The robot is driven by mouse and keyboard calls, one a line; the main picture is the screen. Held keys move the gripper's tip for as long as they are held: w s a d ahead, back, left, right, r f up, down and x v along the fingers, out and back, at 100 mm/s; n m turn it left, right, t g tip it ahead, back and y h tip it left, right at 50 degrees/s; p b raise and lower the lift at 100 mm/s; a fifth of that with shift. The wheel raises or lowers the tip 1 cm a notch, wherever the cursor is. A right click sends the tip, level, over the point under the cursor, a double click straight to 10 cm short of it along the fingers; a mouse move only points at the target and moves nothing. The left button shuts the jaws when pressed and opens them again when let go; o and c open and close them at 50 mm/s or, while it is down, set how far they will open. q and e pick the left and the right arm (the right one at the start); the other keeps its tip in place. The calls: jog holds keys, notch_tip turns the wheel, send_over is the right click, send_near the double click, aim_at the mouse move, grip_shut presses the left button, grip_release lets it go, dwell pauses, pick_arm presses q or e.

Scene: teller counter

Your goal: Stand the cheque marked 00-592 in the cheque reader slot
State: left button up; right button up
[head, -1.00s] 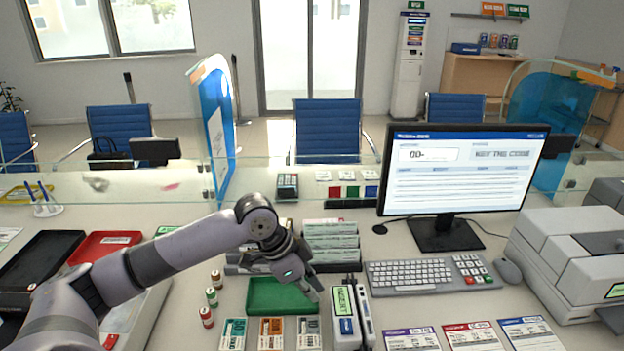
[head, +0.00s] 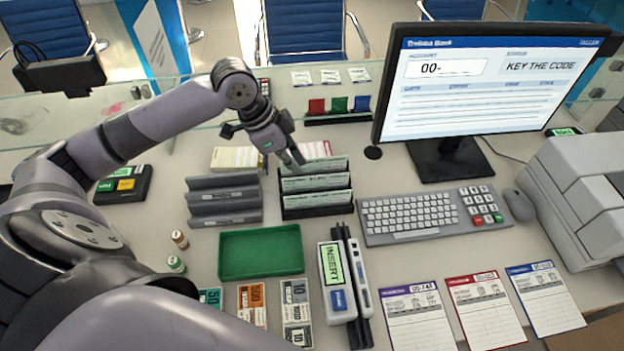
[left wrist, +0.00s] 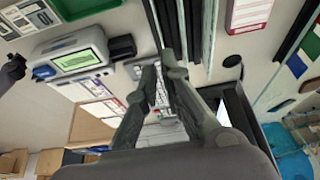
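Several pale green cheques stand in tiers in a black rack (head: 316,211) at the middle of the counter in the head view. Their numbers are too small to read, so I cannot tell which is 00-592. The cheque reader (head: 338,300) stands in front of them, with a green screen reading INSERT and a narrow dark slot along its right side. My left gripper (head: 295,158) is over the rack's back left part. Its fingers (left wrist: 160,66) are slightly apart and hold nothing visible in the left wrist view.
A green tray (head: 262,276) and a grey tiered rack (head: 222,221) lie left of the reader. The keyboard (head: 430,215) and monitor (head: 488,100) are to the right. Three printed slips, one the purple-headed slip (head: 415,318), lie at the front right.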

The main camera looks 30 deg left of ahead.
aim_at(318, 194)
pick_arm(q)
jog(key=p+x, duration=0.1)
jog(key=x, duration=1.2)
jog(key=shift+w+f, duration=0.1)
jog(key=shift+f, duration=0.15)
jog(key=shift+w+d+f, duration=0.1)
jog(key=shift+f, duration=0.3)
grip_shut()
jog(key=shift+r, duration=0.1)
jog(key=shift+r, duration=0.1)
